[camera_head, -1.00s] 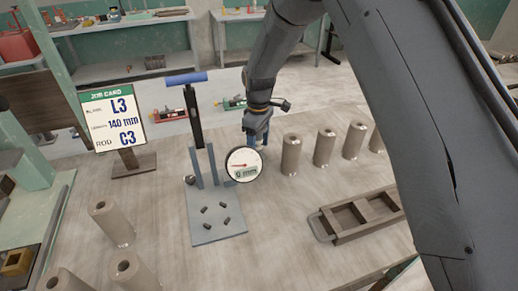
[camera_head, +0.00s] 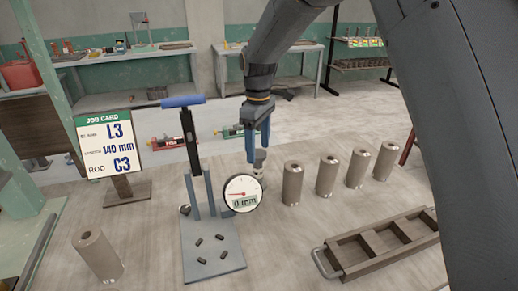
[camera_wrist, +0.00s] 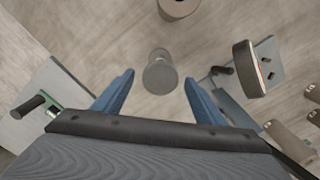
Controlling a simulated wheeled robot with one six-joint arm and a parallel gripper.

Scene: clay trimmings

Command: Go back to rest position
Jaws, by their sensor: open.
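My gripper (camera_head: 258,147) hangs over the bench just behind the dial gauge, fingers pointing down, open and empty. In the wrist view my gripper (camera_wrist: 158,79) shows its two blue fingers spread apart. A small pale spool-like piece (camera_head: 260,161) stands below the fingers, partly hidden by them and the gauge. In the wrist view this piece (camera_wrist: 160,74) lies in the gap between the fingertips, not visibly gripped. My arm comes down from the upper right.
A press-like stand (camera_head: 213,258) with a blue handle and a dial gauge (camera_head: 241,194) reading 0 mm is close by. Several clay cylinders (camera_head: 293,184) stand to the right, behind a wooden tray (camera_head: 337,262). A job card (camera_head: 106,142) and another cylinder (camera_head: 97,255) are left.

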